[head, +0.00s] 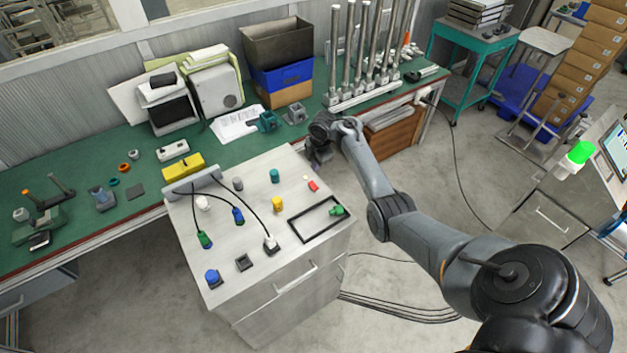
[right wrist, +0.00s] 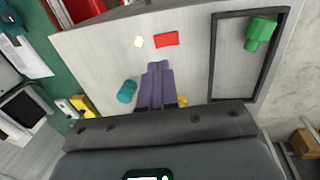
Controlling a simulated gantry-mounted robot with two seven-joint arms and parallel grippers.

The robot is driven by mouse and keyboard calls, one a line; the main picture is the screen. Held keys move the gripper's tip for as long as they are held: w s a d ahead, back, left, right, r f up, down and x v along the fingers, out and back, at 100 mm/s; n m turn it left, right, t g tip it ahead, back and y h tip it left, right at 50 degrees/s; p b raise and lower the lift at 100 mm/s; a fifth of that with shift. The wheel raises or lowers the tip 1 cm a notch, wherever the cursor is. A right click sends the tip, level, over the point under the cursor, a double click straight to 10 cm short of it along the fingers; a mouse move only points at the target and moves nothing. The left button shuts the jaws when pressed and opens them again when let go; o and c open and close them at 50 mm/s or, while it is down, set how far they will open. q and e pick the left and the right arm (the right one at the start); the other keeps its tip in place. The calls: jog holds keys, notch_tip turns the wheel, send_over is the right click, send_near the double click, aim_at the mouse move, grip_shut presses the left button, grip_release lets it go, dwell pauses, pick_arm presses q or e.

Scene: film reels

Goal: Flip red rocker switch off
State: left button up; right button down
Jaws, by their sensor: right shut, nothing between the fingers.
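The red rocker switch (head: 313,186) is on the light grey top of the cabinet (head: 240,262), near its right edge in the head view. In the right wrist view the red switch (right wrist: 166,39) lies just beyond my fingertips, with a small glowing white light (right wrist: 138,41) to its left. My right gripper (head: 319,164) hangs above the cabinet's far right edge. In the wrist view its fingers (right wrist: 158,66) are together and empty, pointing at the switch and apparently apart from it. Which way the switch is tipped cannot be told. My left gripper is not in view.
A teal knob (right wrist: 127,91) and a yellow part (right wrist: 182,101) flank my fingers. A black frame (right wrist: 214,55) with a green plug (right wrist: 262,33) lies right of the switch. Cabled plugs (head: 238,216) stand farther left. A green workbench (head: 125,180) runs behind.

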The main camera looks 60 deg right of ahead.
aim_at(313, 183)
jog(key=f, duration=0.3)
jog(key=w+f+b, duration=0.1)
jog(key=f, duration=0.2)
jog(key=f+b, duration=0.1)
jog(key=f, duration=0.2)
jog(key=shift+w+d+f, duration=0.1)
jog(key=shift+w+d, duration=0.1)
jog(key=shift+d, duration=0.15)
jog(key=shift+f, duration=0.1)
jog(key=shift+w+f+b, duration=0.15)
jog(key=shift+f+b, duration=0.1)
jog(key=shift+b, duration=0.4)
jog(key=shift+s+r+p, duration=0.1)
jog(key=shift+s+p, duration=0.15)
jog(key=shift+p, duration=0.45)
jog(key=shift+s+a+p, duration=0.3)
jog(key=shift+s+p, duration=0.25)
jog(key=shift+p, duration=0.3)
